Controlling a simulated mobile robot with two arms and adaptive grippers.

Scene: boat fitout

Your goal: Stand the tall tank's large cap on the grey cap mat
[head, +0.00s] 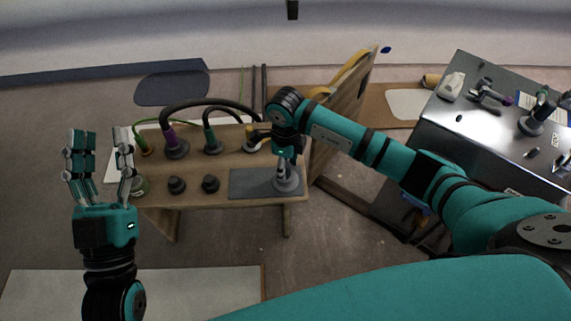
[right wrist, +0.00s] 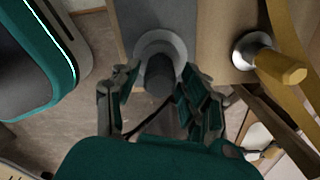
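The grey mat (head: 245,183) lies at the right front of the wooden bench. A large grey cap (head: 287,184) with a round flange and dark upright knob stands on the mat's right part. It also shows in the right wrist view (right wrist: 160,48), flange down on the grey strip. My right gripper (head: 287,160) is over this cap. In the right wrist view its fingers (right wrist: 163,85) are spread on both sides of the knob, with gaps visible. My left gripper (head: 98,150) is open and empty, raised at the bench's left end.
A wooden panel (head: 340,110) rises at the bench's right end. A metal table (head: 465,125) stands farther right.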

